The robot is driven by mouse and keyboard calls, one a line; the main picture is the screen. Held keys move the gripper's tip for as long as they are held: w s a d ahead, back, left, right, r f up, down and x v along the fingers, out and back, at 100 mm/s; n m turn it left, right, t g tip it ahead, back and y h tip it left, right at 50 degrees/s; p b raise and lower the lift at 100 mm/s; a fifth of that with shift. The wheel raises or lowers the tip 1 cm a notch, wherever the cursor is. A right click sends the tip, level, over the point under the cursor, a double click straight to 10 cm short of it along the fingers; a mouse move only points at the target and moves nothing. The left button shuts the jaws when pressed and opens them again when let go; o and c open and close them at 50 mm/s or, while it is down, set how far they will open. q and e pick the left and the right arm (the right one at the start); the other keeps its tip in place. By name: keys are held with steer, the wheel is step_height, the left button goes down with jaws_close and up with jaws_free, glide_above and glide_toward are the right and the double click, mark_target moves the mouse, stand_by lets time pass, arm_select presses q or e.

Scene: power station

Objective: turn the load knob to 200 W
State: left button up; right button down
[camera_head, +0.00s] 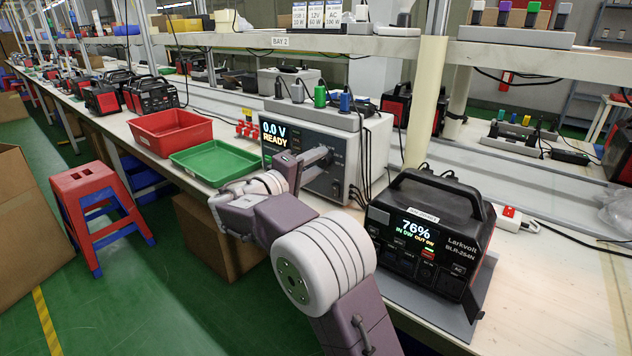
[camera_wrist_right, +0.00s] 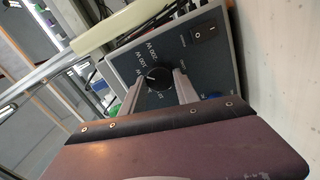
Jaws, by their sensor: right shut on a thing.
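The load tester (camera_head: 350,123) is a grey box on the bench with a lit display (camera_head: 275,135) reading 0.0 V READY. My right gripper (camera_head: 325,155) reaches its front panel, and the arm hides part of it. In the right wrist view, the black round load knob (camera_wrist_right: 157,77) sits on the dark panel with white wattage labels around it, 200 W and 100 W among them. My right gripper (camera_wrist_right: 165,86) has one finger on each side of the knob and is shut on it. The knob's exact pointer setting is too small to read. My left gripper is not in view.
A black power station (camera_head: 425,240) showing 76% stands right of the tester. A green tray (camera_head: 215,162) and a red bin (camera_head: 170,132) stand to the left. Several colored plugs stand on top of the tester. A rocker switch (camera_wrist_right: 205,32) is near the knob.

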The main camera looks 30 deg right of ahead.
steer(key=m+b, duration=0.2)
steer(key=b, duration=0.1)
steer(key=m+b, duration=0.6)
steer(key=b, duration=0.1)
steer(key=shift+f, duration=0.25)
steer(key=shift+r+m+b, duration=0.25)
steer(key=shift+m+b, duration=1.05)
steer(key=shift+m, duration=0.5)
steer(key=shift+r, duration=0.1)
steer(key=c, duration=0.9)
jaws_free()
steer(key=p+v, duration=0.2)
steer(key=v, duration=0.7)
